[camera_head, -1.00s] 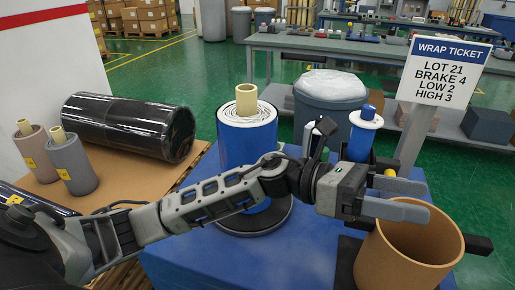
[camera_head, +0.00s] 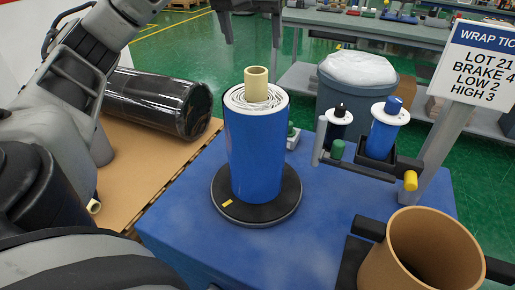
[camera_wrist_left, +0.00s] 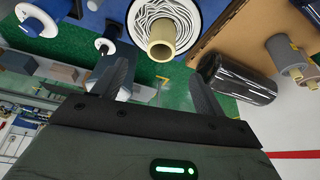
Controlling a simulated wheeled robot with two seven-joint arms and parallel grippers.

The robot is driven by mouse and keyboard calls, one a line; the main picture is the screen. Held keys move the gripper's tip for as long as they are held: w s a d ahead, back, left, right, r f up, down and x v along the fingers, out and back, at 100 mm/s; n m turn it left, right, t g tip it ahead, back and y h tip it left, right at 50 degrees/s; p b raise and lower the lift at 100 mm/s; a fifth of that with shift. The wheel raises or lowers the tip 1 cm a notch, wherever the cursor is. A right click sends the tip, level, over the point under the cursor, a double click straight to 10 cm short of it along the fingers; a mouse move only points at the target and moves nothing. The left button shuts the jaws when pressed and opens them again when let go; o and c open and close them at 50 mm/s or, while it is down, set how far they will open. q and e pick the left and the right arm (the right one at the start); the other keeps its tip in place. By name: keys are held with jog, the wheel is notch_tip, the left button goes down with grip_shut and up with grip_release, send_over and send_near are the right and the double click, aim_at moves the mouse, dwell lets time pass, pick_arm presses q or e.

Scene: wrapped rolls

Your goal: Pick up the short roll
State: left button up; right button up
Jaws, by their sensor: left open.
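Two short wrapped rolls, a grey one (camera_wrist_left: 281,50) and another (camera_wrist_left: 303,77), stand at the right of the left wrist view; my arm mostly hides that spot in the head view. A wide blue roll (camera_head: 256,150) with a tan core (camera_head: 256,82) stands upright on a black turntable (camera_head: 228,207). A small blue roll (camera_head: 382,136) stands in a holder at the right. I cannot tell which is meant as short. My left gripper (camera_head: 251,38) hangs at the top, open and empty; its fingers (camera_wrist_left: 160,72) are apart in the wrist view. My right gripper is out of view.
A long black roll (camera_head: 157,103) lies on the cardboard-topped pallet (camera_head: 140,190). A brown tub (camera_head: 425,262) stands at the front right of the blue table (camera_head: 310,250). A sign (camera_head: 470,65) rises on a post; a grey bin (camera_head: 355,95) stands behind.

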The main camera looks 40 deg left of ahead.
aim_at(256, 78)
pick_arm(q)
jog(key=x, duration=1.2)
jog(key=shift+s+f+p, duration=0.1)
jog(key=shift+s+p, duration=0.2)
jog(key=shift+p, duration=0.05)
grip_shut()
